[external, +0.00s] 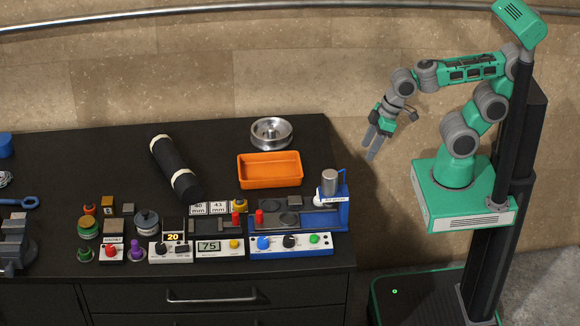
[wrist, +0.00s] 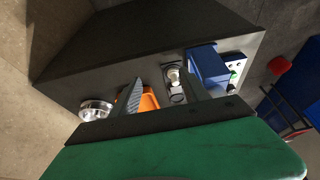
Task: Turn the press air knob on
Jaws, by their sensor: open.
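The blue press (external: 322,218) stands at the right end of the dark bench, with a silver cylinder on top and a small white label too small to read surely. In front of it is a blue and white panel (external: 291,251) with blue, black and green knobs; I cannot tell which is the air knob or how it is set. The press (wrist: 208,68) and part of the panel (wrist: 233,58) also show in the wrist view. My gripper (external: 371,147) is open and empty, in the air right of the bench, apart from the press. Its fingers (wrist: 160,90) frame the wrist view.
An orange tray (external: 269,180) and a silver dish (external: 271,132) lie behind the press. A black roll (external: 175,168) and several small devices, including a 75 display (external: 209,246), stand to the left. The air between my gripper and the bench is clear.

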